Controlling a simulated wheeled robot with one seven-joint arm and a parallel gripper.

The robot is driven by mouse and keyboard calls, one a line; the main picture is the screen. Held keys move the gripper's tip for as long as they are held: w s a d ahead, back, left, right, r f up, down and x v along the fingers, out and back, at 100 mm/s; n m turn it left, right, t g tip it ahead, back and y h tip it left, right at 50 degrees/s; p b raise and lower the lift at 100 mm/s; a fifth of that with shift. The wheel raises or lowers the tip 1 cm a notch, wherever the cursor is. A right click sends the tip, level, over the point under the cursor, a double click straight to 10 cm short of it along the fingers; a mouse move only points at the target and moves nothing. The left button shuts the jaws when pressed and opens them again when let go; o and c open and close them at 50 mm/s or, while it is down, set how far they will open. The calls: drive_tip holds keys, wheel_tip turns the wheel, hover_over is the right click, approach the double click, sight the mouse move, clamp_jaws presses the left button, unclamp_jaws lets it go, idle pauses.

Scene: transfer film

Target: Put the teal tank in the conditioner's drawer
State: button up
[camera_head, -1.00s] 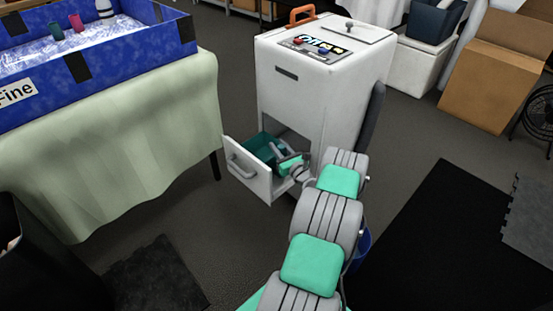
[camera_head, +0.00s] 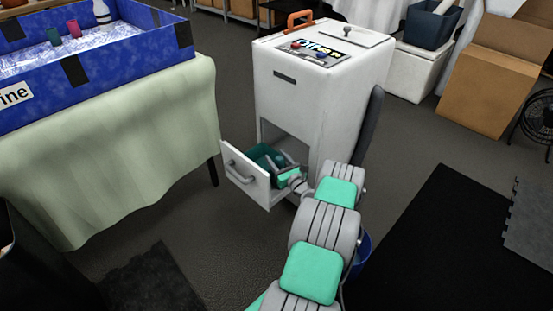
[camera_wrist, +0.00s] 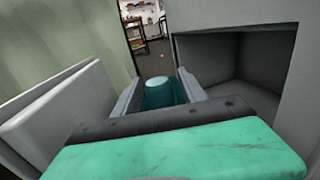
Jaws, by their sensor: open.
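The white conditioner (camera_head: 310,105) stands with its lower drawer (camera_head: 246,180) pulled out toward the left. The teal tank (camera_head: 262,152) is at the drawer, partly hidden by the drawer front and my gripper. My gripper (camera_head: 273,163) is low at the drawer, its fingers pointing into it. In the wrist view the teal tank (camera_wrist: 161,91) shows between the two open fingers (camera_wrist: 160,97). I cannot tell whether they touch it or whether it rests on the drawer floor. The drawer front (camera_wrist: 60,110) is on the left there.
The conditioner's dark opening (camera_wrist: 240,60) is close on the right in the wrist view. A table with a pale green cloth (camera_head: 130,150) and a blue box (camera_head: 100,85) stands left. A blue bucket (camera_head: 362,250) is partly behind my arm. Black mats lie on the floor.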

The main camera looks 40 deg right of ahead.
sight(282, 163)
drive_tip(key=shift+r, duration=0.15)
drive_tip(key=shift+s+p, duration=0.2)
drive_tip(key=shift+p, duration=0.15)
drive_tip(key=p+v, duration=0.1)
drive_tip(key=v, duration=0.5)
drive_tip(key=shift+s+r, duration=0.1)
drive_tip(key=shift+r, duration=0.05)
drive_tip(key=shift+s, duration=0.2)
drive_tip(key=shift+v, duration=2.55)
drive_tip(key=shift+a, duration=0.2)
